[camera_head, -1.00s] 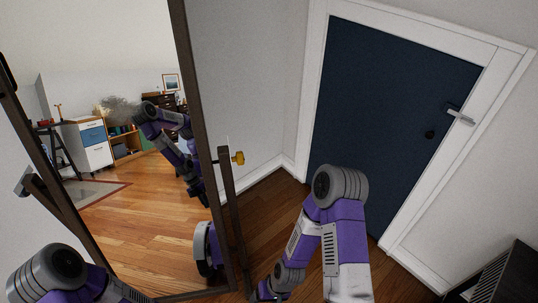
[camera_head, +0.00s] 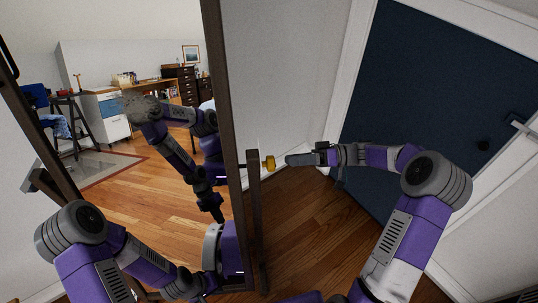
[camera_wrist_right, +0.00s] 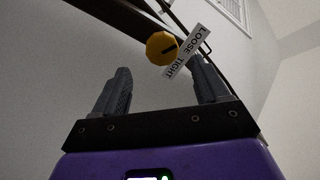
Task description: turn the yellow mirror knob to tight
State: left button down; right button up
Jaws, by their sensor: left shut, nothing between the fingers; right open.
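The yellow knob (camera_head: 268,163) sits on the mirror's stand post. In the right wrist view the knob (camera_wrist_right: 157,48) has a dark pointer mark aimed at a white tag (camera_wrist_right: 186,50) reading LOOSE and TIGHT; I cannot tell which word it points to. My right gripper (camera_head: 288,160) is open just right of the knob. In the wrist view the right gripper's fingers (camera_wrist_right: 160,70) are spread, and the knob appears between and beyond their tips, apparently untouched. My left gripper (camera_head: 205,287) is low by the mirror's lower edge, shut and empty, seen poorly.
The tall mirror (camera_head: 165,185) in its dark frame (camera_head: 227,150) fills the left, reflecting the room and my arms. A dark stand post (camera_head: 255,225) rises below the knob. A blue door (camera_head: 420,90) is at the right. Wooden floor (camera_head: 305,225) is clear between.

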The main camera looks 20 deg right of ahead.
aim_at(272, 162)
jog(key=a, duration=0.5)
jog(key=w+a+b, duration=0.1)
jog(key=a, duration=0.1)
jog(key=shift+a+r, duration=0.15)
jog(key=c, duration=1)
jog(key=shift+o, duration=0.2)
